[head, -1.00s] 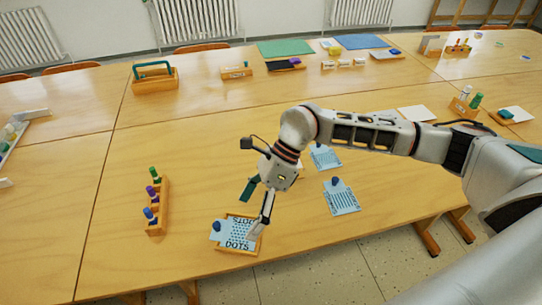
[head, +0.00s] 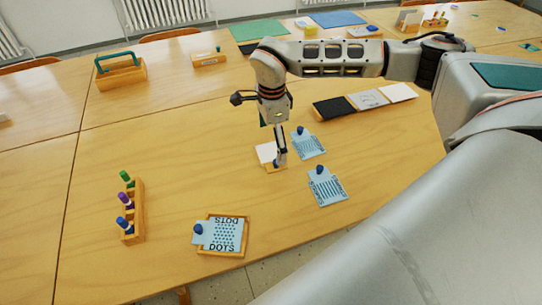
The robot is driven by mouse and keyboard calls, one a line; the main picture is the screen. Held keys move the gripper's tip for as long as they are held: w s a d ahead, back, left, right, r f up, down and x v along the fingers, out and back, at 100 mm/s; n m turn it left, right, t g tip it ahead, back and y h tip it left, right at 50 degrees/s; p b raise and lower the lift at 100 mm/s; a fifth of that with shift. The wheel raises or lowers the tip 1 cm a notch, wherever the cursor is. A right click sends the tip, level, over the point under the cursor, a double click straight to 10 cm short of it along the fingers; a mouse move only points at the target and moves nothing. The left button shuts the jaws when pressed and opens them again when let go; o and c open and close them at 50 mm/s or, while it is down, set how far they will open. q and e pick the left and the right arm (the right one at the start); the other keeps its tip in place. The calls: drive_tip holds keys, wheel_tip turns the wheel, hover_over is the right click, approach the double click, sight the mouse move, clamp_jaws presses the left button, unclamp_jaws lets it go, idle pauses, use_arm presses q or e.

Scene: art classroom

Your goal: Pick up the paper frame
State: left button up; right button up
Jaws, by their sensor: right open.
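A wooden frame (head: 243,237) lies near the front edge of the table. A light-blue stencil card (head: 219,235) marked DOTS, with a blue knob, lies in it over a white sheet. Farther back, a white sheet (head: 266,152) with a wooden edge showing at its front lies under my right gripper (head: 273,144). My right gripper is open, with its fingers pointing down over this sheet. The lower finger partly hides the sheet and a small blue knob there; I cannot tell whether it touches them. My left gripper is not in view.
Two blue stencil cards (head: 308,145) (head: 326,187) with knobs lie to the right of the gripper. A wooden marker holder (head: 134,212) stands at the left. A black, grey and white row of sheets (head: 367,100) lies behind. The table's middle left is clear.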

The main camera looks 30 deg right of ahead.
sight(271, 155)
wheel_tip(271, 155, down, 4)
drive_tip(key=shift+r, duration=0.2)
clamp_jaws()
